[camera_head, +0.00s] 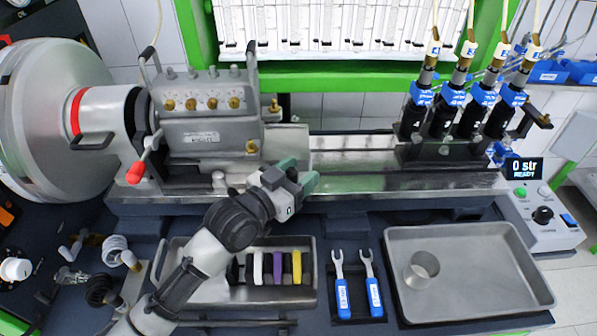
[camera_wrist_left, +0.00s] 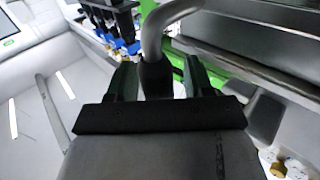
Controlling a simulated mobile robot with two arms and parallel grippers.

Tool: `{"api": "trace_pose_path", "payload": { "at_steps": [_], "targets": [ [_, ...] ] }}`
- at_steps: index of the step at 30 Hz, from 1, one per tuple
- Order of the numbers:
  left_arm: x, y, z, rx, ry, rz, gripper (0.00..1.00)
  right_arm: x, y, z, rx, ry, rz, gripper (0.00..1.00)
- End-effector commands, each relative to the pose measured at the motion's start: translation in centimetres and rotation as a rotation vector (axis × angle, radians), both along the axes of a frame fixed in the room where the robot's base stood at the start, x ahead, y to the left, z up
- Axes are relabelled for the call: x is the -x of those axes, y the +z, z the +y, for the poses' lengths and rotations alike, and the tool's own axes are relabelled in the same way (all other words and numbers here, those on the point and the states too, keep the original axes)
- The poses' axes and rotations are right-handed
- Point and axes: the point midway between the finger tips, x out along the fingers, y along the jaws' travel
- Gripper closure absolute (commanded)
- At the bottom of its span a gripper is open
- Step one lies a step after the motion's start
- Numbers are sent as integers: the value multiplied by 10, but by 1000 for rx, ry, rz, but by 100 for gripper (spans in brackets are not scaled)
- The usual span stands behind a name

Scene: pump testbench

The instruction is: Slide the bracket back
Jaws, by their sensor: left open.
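A dark bracket (camera_head: 443,152) sits on the right part of the bench's metal rail (camera_head: 375,178). It carries several upright black injectors with blue collars. My left gripper (camera_head: 297,183) is open, over the front edge of the rail, well left of this bracket and just right of the pump (camera_head: 205,115). In the left wrist view a bent grey metal rod (camera_wrist_left: 155,35) with a dark lower end stands between my open left fingers (camera_wrist_left: 158,85). I cannot tell whether they touch it, or what it belongs to. My right gripper is not in view.
In front lie a tray (camera_head: 215,297) with coloured pieces, two blue-handled fork wrenches (camera_head: 342,290), and a metal tray (camera_head: 470,285) holding a cup (camera_head: 421,269). A control box (camera_head: 545,215) reading "READY" stands right. The rail between pump and bracket looks mostly clear.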

Motion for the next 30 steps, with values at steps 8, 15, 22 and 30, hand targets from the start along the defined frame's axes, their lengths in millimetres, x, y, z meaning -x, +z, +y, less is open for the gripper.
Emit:
{"api": "trace_pose_path", "payload": {
  "at_steps": [8, 15, 22, 30],
  "targets": [
    [0, 0, 0, 0, 0, 0, 80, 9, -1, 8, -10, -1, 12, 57],
    [0, 0, 0, 0, 0, 0, 100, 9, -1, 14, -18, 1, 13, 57],
    [1, 3, -27, 6, -4, 4, 100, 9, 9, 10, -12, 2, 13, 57],
    [2, 2, -91, 6, -6, 3, 100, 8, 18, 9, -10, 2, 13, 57]
  ]
}}
